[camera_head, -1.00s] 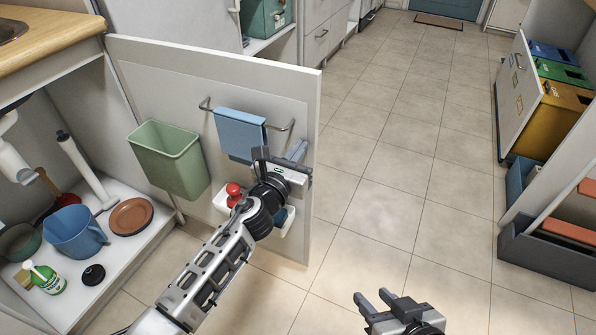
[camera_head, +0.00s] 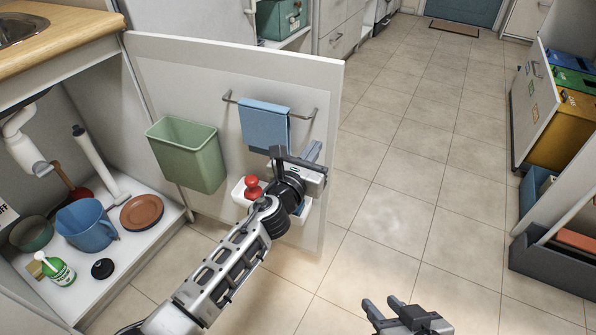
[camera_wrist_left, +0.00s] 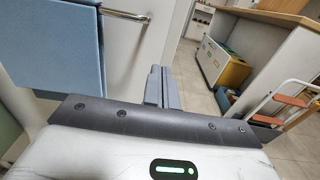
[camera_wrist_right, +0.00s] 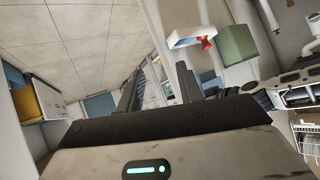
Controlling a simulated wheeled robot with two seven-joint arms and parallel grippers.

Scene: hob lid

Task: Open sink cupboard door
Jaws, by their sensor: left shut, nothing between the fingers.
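The sink cupboard door (camera_head: 240,62) stands wide open, its inner face toward me. On it hang a green bin (camera_head: 187,155), a blue towel (camera_head: 264,127) on a rail (camera_head: 311,113), and a white caddy (camera_head: 240,192) with a red-topped item. My left gripper (camera_head: 313,152) is shut and empty in front of the inner face, near the free edge; I cannot tell whether it touches the door. Its closed fingers show in the left wrist view (camera_wrist_left: 160,88). My right gripper (camera_head: 383,308) is open and empty over the floor; its parted fingers show in the right wrist view (camera_wrist_right: 158,85).
The open sink cupboard holds a blue jug (camera_head: 86,226), a brown dish (camera_head: 142,212), a green bottle (camera_head: 60,271) and a plunger. Wooden worktop (camera_head: 75,45) lies above. A pull-out with coloured bins (camera_head: 560,125) and a grey crate (camera_head: 550,265) stand right. The tiled floor between is clear.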

